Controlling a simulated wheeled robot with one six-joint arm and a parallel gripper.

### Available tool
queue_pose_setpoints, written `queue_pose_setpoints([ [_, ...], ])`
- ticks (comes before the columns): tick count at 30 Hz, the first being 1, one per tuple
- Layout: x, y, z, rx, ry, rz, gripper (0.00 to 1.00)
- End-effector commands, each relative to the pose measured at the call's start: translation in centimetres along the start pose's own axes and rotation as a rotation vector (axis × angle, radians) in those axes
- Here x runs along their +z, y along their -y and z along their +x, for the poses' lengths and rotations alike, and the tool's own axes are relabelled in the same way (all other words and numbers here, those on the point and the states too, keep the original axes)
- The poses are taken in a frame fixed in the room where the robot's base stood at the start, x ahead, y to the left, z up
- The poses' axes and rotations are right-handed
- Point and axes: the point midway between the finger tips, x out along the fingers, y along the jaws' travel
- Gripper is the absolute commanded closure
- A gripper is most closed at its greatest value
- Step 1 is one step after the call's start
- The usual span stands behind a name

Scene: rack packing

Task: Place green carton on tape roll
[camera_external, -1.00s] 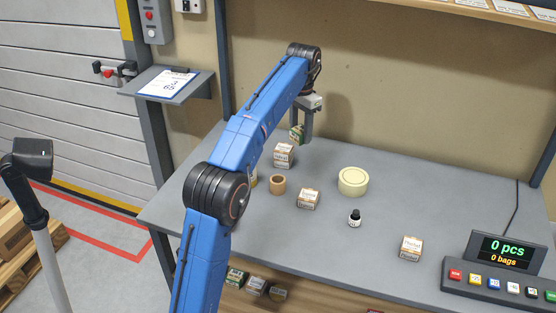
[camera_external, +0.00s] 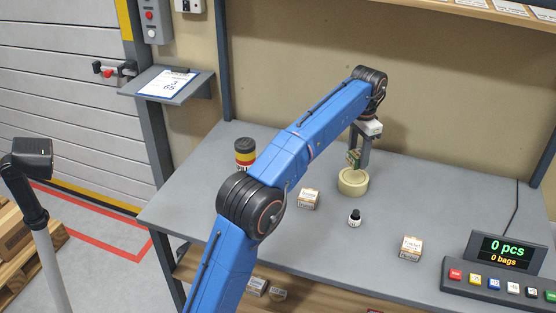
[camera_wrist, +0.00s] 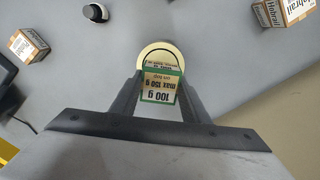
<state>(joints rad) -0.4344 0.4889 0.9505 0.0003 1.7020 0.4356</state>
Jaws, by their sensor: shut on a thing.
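The green carton (camera_external: 354,158) is held between the fingers of my gripper (camera_external: 359,155). In the wrist view the carton (camera_wrist: 162,95) shows its green edges and "100 g" print, with a finger on each side. The cream tape roll (camera_external: 353,184) lies flat on the table directly below the carton in the external view. In the wrist view the roll (camera_wrist: 160,45) shows as a ring partly hidden behind the carton. I cannot tell whether the carton touches the roll or hangs just above it.
Another carton (camera_external: 411,248) and the counter display (camera_external: 505,250) are further right. The table right of the roll is clear.

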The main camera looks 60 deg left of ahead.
Motion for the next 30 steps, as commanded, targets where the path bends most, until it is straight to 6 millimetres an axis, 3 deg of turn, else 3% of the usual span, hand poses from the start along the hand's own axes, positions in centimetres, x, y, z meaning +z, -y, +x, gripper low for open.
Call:
queue_pose_setpoints([
  [15,0.1,0.0,5.1,-0.001,-0.001,0.000,0.82],
  [27,0.0,0.0,5.4,-0.001,-0.002,-0.001,0.82],
  [28,0.0,0.0,5.4,-0.001,-0.002,-0.001,0.54],
  [30,0.0,0.0,5.4,-0.001,-0.002,-0.001,0.40],
])
